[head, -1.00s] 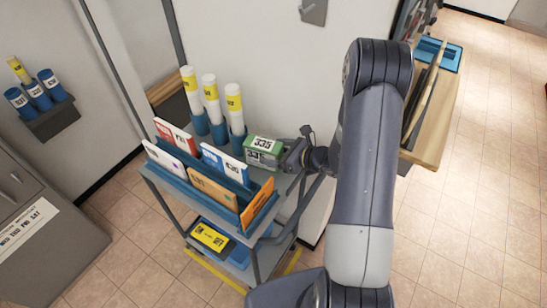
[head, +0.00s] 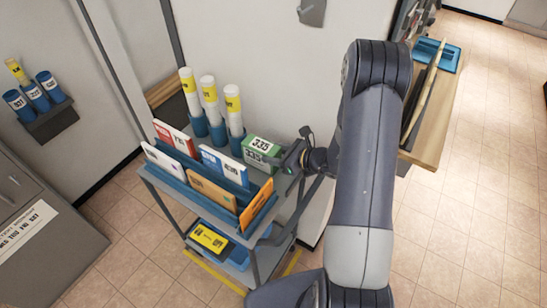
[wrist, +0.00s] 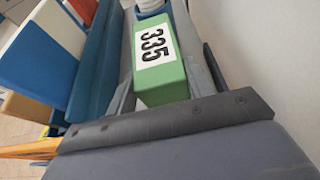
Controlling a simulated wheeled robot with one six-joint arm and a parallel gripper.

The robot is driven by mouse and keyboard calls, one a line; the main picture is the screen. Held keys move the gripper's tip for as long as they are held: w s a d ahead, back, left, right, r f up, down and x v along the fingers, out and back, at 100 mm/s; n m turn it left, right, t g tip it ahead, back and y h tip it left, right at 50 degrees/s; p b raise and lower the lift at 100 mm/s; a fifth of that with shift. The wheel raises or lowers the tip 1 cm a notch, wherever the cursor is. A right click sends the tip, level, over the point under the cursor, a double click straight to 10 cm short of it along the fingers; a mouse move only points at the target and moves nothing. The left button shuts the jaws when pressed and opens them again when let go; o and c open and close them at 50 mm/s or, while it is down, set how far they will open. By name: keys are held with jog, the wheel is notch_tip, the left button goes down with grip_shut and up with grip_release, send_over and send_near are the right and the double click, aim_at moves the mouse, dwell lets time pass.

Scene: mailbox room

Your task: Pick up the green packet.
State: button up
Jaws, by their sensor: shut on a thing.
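The green packet (head: 262,150) has a white label reading 335. It is at the right end of the cart's top, beside the white tubes. My gripper (head: 286,158) reaches it from the right and is shut on it. In the wrist view the packet (wrist: 160,62) is between my two dark fingers, one along each side.
The cart (head: 283,210) carries a blue rack (head: 242,192) of envelopes and several white tubes (head: 209,98) in blue holders close to the packet. A wall (head: 285,85) stands just behind. A wooden bench (head: 437,118) is at the right. Open floor (head: 470,220) is to the right.

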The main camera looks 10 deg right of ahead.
jog(key=shift+r, duration=0.2)
jog(key=shift+r+b, duration=0.4)
jog(key=shift+r, duration=4.45)
